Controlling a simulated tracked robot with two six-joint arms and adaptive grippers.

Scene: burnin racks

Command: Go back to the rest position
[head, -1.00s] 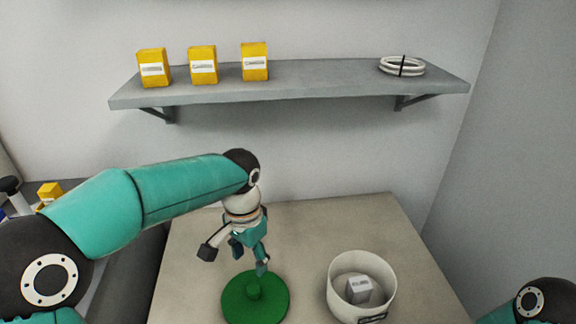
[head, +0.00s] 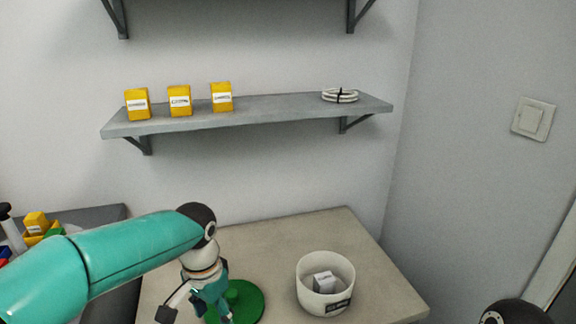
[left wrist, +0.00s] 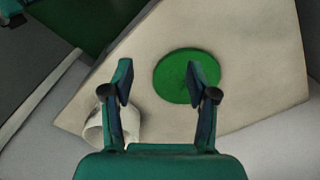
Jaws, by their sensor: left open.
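My left gripper (head: 214,300) is over the table, at the left edge of a round green stand (head: 248,299) with a small knob, and partly covers it. In the left wrist view my left gripper (left wrist: 160,80) has its two fingers wide apart with nothing between them. The green stand (left wrist: 172,78) shows flat beneath and between the fingers, apart from them as far as I can tell. My right gripper is out of view; only a dark joint of my right arm shows at the lower right.
The beige table (head: 285,235) carries a white round bin (head: 312,298) with a small grey-white box (head: 325,281) inside. A grey wall shelf (head: 270,113) above holds three yellow boxes (head: 180,101) and a white cable coil (head: 340,96). Coloured items (head: 38,228) stand at far left.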

